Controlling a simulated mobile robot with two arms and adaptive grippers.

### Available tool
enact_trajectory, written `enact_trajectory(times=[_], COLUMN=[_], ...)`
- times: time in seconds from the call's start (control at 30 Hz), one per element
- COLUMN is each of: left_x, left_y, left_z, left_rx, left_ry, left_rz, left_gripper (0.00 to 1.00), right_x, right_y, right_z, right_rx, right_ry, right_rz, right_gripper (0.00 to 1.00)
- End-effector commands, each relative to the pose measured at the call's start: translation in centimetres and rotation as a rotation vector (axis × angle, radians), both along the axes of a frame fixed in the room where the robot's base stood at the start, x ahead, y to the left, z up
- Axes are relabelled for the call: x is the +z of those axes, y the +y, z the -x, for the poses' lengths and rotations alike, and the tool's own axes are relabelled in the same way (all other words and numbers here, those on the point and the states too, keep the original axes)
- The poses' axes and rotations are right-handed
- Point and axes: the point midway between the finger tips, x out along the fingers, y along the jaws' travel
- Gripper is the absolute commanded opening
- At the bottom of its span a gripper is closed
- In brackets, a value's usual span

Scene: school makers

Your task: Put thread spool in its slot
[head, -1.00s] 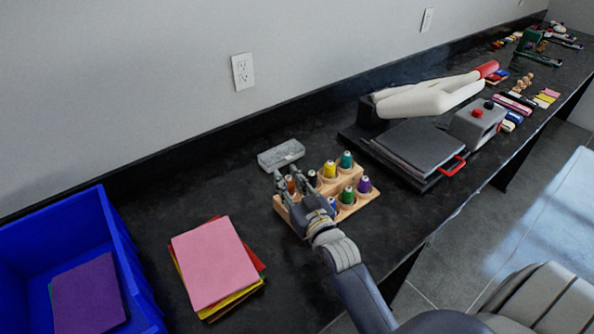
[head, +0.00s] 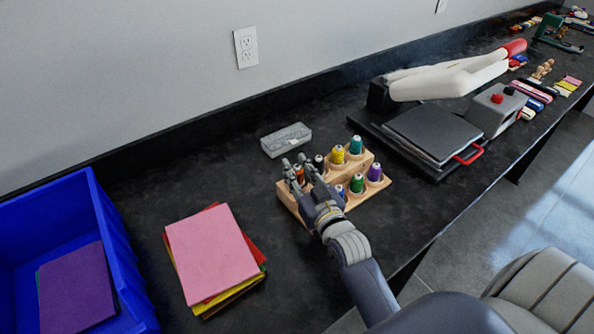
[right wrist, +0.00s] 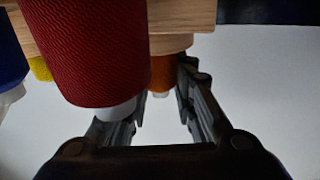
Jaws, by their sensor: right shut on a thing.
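A stepped wooden rack (head: 283,191) on the dark bench holds several thread spools, among them yellow (head: 338,154), teal (head: 355,145), green (head: 357,183) and purple (head: 375,172). My right gripper (head: 297,168) is at the rack's left end, its fingers on either side of an orange spool (head: 298,174). In the right wrist view the orange spool (right wrist: 162,74) is between the fingertips, close against the wood. Whether it sits fully in a slot cannot be told. A red spool (right wrist: 90,50) is nearer that camera, beside the fingers. My left gripper is out of view.
A clear box (head: 286,140) lies behind the rack. Stacked coloured sheets (head: 211,255) and a blue bin (head: 125,260) are to the left. A black press (head: 428,132) stands to the right. Bare bench lies between the sheets and rack.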

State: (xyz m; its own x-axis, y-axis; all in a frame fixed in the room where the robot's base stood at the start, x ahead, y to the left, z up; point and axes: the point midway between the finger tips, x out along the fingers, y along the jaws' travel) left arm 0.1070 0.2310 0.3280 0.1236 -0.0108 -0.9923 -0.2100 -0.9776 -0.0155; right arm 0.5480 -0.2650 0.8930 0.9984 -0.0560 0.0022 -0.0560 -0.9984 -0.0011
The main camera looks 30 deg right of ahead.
Motion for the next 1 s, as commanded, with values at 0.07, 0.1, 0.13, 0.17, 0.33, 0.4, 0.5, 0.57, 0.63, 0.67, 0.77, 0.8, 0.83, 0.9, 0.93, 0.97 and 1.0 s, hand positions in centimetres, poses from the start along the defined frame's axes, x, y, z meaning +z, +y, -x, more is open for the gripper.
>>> enact_trajectory(times=[0.07,0.1,0.13,0.17,0.33,0.4,0.5,0.57,0.63,0.67,0.77,0.8,0.83,0.9,0.93,0.97,1.0], left_x=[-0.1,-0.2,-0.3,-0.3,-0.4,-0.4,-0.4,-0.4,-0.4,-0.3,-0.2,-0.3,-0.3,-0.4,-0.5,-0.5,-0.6], left_y=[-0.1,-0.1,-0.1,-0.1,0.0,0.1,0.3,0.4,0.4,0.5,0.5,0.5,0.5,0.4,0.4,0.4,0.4], left_z=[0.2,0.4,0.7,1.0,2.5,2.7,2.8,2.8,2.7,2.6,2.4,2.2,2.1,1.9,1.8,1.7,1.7], left_rx=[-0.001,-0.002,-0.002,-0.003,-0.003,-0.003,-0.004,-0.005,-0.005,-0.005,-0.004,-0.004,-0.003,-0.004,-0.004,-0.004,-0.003], left_ry=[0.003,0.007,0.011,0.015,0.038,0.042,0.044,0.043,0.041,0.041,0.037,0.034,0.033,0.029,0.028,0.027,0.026], left_rz=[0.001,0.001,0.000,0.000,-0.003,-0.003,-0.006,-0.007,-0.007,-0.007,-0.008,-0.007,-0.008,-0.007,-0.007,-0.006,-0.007], left_gripper=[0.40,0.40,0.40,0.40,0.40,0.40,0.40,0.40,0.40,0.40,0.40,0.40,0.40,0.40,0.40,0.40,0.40], right_x=[-0.2,-0.4,-0.5,-0.6,-0.6,-0.6,-0.6,-0.6,-0.4,-0.3,-0.1,-0.2,-0.2,-0.2,-0.2,-0.2,-0.3], right_y=[0.0,0.0,0.0,0.0,0.0,0.0,0.0,0.0,0.0,0.0,0.0,0.0,0.1,0.1,0.2,0.2,0.2], right_z=[0.0,0.0,0.0,0.0,0.0,0.0,0.0,0.0,0.0,0.0,0.4,0.9,1.3,2.4,2.9,3.4,4.2], right_rx=[0.000,0.000,0.000,0.000,0.000,0.000,0.000,0.000,0.000,0.000,0.000,0.000,0.000,0.000,0.000,0.000,0.000], right_ry=[0.001,0.001,0.001,0.001,0.001,0.001,0.001,0.001,0.000,0.000,0.002,0.004,0.003,0.004,0.004,0.004,0.005], right_rz=[0.000,0.000,0.000,0.000,0.000,0.000,0.000,0.000,0.000,0.000,0.000,0.000,0.000,0.000,0.000,0.000,0.000], right_gripper=[0.07,0.07,0.07,0.07,0.45,0.45,0.45,0.45,0.45,0.45,0.45,0.45,0.45,0.45,0.45,0.45,0.45])
